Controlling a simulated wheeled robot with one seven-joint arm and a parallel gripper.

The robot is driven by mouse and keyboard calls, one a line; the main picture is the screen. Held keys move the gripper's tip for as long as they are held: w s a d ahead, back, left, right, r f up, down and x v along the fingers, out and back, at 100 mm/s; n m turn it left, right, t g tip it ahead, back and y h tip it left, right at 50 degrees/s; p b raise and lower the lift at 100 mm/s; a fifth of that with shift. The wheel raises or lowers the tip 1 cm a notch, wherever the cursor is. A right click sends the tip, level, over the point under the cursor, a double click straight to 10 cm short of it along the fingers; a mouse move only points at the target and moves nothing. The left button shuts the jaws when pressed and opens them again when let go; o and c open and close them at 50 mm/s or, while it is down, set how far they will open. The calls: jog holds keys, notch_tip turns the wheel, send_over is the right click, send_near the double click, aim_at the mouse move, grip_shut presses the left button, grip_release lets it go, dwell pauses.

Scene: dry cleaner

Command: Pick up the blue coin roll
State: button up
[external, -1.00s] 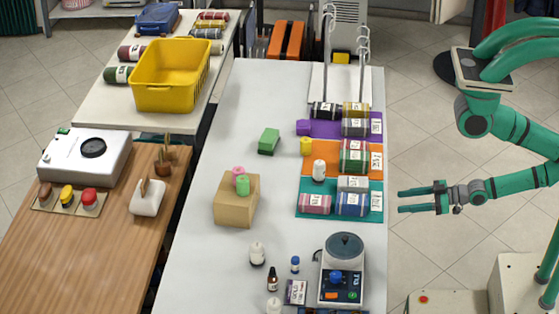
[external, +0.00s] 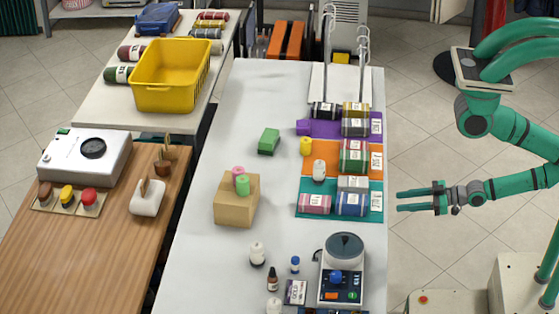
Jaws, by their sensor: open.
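A blue roll with a white label (external: 351,204) lies on the teal mat (external: 327,215) near the right edge of the long white table. It is the only clearly blue roll I see, and I cannot tell for sure that it is a coin roll. My gripper (external: 399,201) is open and empty, its two fingers pointing left. In the picture it is just right of the blue roll and of the table's right edge, apart from the roll. Its height above the table is hard to judge.
A pink striped roll (external: 314,204) and a whitish box (external: 353,184) lie beside the blue roll. Orange (external: 311,172) and purple (external: 326,131) mats with more rolls lie behind. A scale (external: 343,272) stands in front. A cardboard box (external: 236,205) stands left, with clear tabletop between.

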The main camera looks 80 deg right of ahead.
jog(key=w+r+n+t+h, duration=0.2)
jog(key=w+r+t, duration=0.25)
jog(key=w, duration=0.65)
jog(key=w+r+n+t+h, duration=0.1)
jog(key=w+r+n+t, duration=0.2)
jog(key=w+r, duration=0.5)
jog(key=w+r+n+y, duration=1.8)
jog(key=w+n, duration=0.1)
jog(key=n, duration=0.7)
jog(key=w+a+f+n+g+y, duration=0.1)
jog(key=a+f+n+g+y, duration=0.25)
jog(key=a+n+g, duration=0.5)
jog(key=a+f+n+g+y, duration=0.2)
jog(key=a+f+n+g, duration=0.3)
jog(key=a+n+g, duration=0.4)
jog(key=s+a+f+n+g+h, duration=0.2)
jog(key=a+f+n+g+h, duration=0.15)
jog(key=a+f, duration=0.4)
jog(key=n+g+h, duration=0.2)
jog(key=h, duration=0.2)
send_near(295, 265)
jog(key=shift+w+a, duration=0.1)
jog(key=shift+a, duration=0.75)
jog(key=shift+a+f, duration=0.1)
jog(key=shift+f, duration=0.2)
jog(key=x, duration=1)
jog(key=shift+a+f, duration=0.15)
jog(key=shift+f, duration=0.05)
